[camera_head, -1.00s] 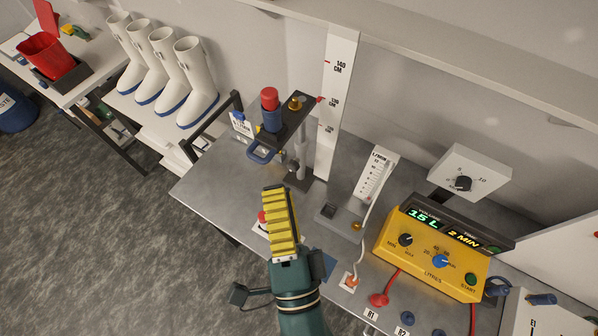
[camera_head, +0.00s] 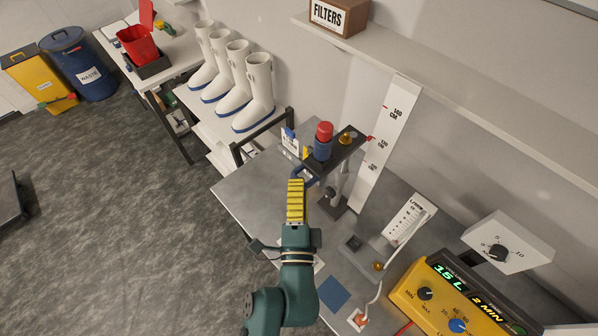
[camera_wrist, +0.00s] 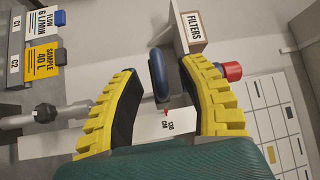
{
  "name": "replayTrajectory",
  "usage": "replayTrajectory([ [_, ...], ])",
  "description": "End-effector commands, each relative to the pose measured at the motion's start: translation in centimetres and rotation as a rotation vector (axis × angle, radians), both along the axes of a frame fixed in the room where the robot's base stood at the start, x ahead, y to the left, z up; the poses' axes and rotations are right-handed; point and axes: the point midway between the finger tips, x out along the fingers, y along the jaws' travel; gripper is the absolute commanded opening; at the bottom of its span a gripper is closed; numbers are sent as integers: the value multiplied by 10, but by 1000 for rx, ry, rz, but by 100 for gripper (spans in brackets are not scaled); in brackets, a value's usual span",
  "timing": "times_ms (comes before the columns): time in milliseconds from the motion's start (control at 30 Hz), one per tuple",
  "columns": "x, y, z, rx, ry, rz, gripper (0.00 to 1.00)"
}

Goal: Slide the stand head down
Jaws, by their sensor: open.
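The stand head is a dark flat plate (camera_head: 350,146) on a grey post, beside a white height scale (camera_head: 388,140). A red-capped blue cylinder (camera_head: 323,141) and an amber knob (camera_head: 346,138) sit on it. A blue loop handle (camera_head: 302,174) is on its near side. A red pointer (camera_head: 370,137) lies at the scale, between the 140 mark and the lowest visible mark. My gripper (camera_head: 297,183) is open at the handle. In the wrist view, the handle (camera_wrist: 157,68) lies between the spread yellow fingers, near their tips, with gaps showing on both sides.
The grey bench (camera_head: 245,190) is mostly clear at the left. A flow gauge (camera_head: 408,222), a yellow control box (camera_head: 450,300) and a white dial box (camera_head: 508,240) stand at the right. A shelf with a filters box (camera_head: 340,17) runs above. White boots (camera_head: 254,92) stand at the left.

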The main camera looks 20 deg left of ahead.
Motion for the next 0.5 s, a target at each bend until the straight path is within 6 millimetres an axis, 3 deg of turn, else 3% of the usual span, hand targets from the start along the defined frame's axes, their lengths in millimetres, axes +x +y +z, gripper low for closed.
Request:
replayTrajectory([
  [200, 20, 9, 3, 0, -1, 0, 41],
  [467, 21, 9, 2, 0, 0, 0, 43],
  [500, 21, 9, 2, 0, 0, 0, 35],
])
